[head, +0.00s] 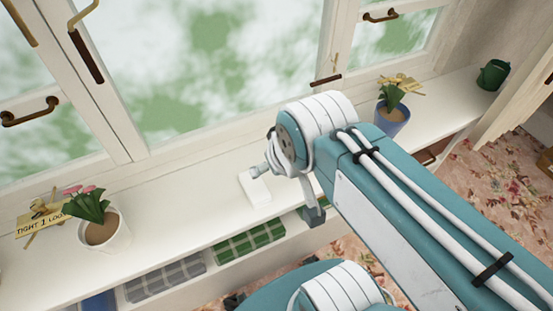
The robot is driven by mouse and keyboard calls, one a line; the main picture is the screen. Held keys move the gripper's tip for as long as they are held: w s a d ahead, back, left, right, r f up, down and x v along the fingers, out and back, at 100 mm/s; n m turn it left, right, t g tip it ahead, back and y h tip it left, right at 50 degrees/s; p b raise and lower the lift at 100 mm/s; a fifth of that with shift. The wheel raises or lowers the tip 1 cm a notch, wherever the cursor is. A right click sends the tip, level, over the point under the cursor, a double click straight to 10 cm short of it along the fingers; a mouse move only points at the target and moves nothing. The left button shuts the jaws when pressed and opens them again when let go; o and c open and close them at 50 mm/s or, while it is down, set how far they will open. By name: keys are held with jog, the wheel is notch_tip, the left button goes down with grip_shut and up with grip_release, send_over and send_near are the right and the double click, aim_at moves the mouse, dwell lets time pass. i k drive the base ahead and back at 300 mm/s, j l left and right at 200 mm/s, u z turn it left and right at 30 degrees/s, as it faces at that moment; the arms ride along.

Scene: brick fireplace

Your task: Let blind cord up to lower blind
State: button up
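No blind or blind cord can be made out in the head view. The tall white-framed window (200,70) fills the upper left and middle, with blurred green and white behind its glass. My teal and white arm reaches in from the lower right over the white sill (180,172). A grey part that looks like a finger of my gripper (313,205) hangs below the arm's white joint, at the sill's front edge. The rest of the gripper is hidden or unclear, so I cannot tell its opening or whether it holds anything.
A white pot with a plant (103,232) and a labelled tag (42,222) stand at the left. A blue pot with a plant (391,117) and a green can (492,75) stand at the right. A small white block (255,190) is near the arm. Folded checked cloths (250,238) lie below.

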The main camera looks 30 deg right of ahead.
aim_at(316, 83)
jog(key=l, duration=1.4)
